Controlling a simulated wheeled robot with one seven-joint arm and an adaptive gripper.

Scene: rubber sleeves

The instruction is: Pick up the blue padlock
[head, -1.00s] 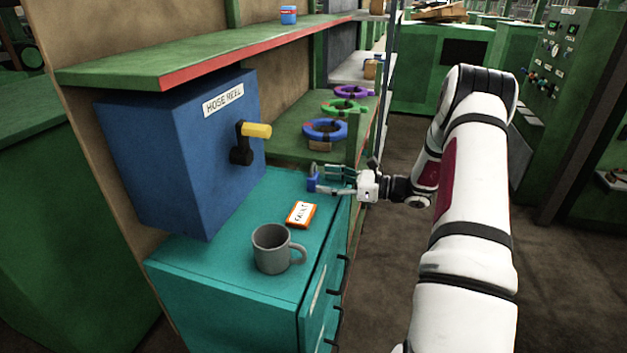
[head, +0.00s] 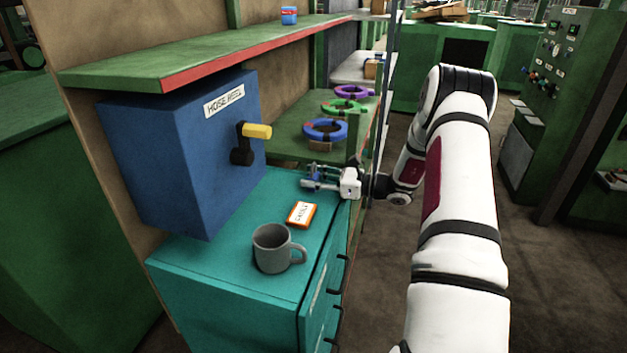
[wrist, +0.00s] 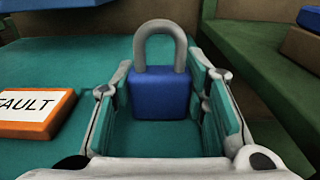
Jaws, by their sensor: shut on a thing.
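The blue padlock (wrist: 160,95) with its grey shackle stands upright on the teal cabinet top (wrist: 60,65) in the wrist view. My gripper (wrist: 163,85) has one finger on each side of the padlock's body and is shut on it. In the head view my gripper (head: 312,178) is at the far right part of the cabinet top, and its fingers mostly hide the padlock there. I cannot tell any gap under the padlock.
An orange-edged FAULT tag (head: 302,214) lies left of the gripper in the wrist view. A grey mug (head: 272,250) stands nearer. The blue hose reel box (head: 180,150) with a yellow-handled crank (head: 257,131) is to the left. Coloured rings lie on the green shelf (head: 290,140) behind.

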